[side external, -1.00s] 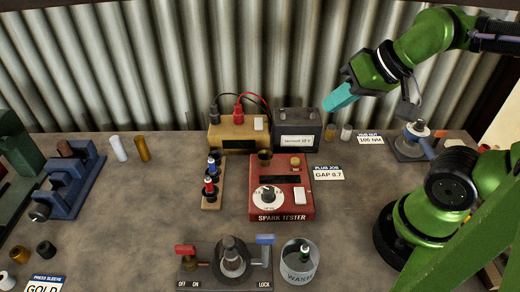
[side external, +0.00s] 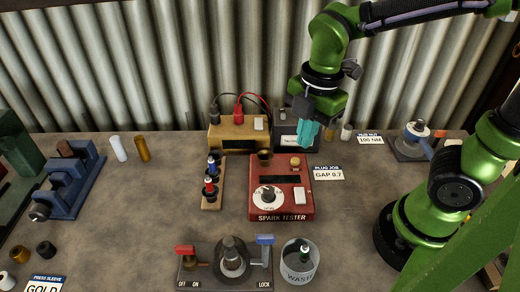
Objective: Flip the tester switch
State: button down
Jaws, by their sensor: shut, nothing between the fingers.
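The red spark tester (side external: 281,206) sits in the middle of the bench, with a dark display, a round white dial (side external: 268,196) and a pale rectangular switch (side external: 299,196) on its right side. Which way the switch is tilted is too small to tell. My gripper (side external: 307,144), with teal fingers, is shut and empty.
A tan box (side external: 230,134) with red and black leads stands behind the tester. A plug rack (side external: 211,186) is left of it. A "GAP 0.7" card (side external: 328,173) lies right.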

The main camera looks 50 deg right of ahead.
aim_at(300, 190)
jog(key=n, duration=0.9)
jog(key=shift+s+r+g+h, duration=0.15)
jog(key=shift+g+h, duration=0.15)
jog(key=shift+g, duration=0.1)
notch_tip(300, 190, down, 14)
jog(key=shift+f, duration=0.1)
jog(key=shift+d+f, duration=0.1)
jog(key=shift+f, duration=0.1)
dwell(0.4)
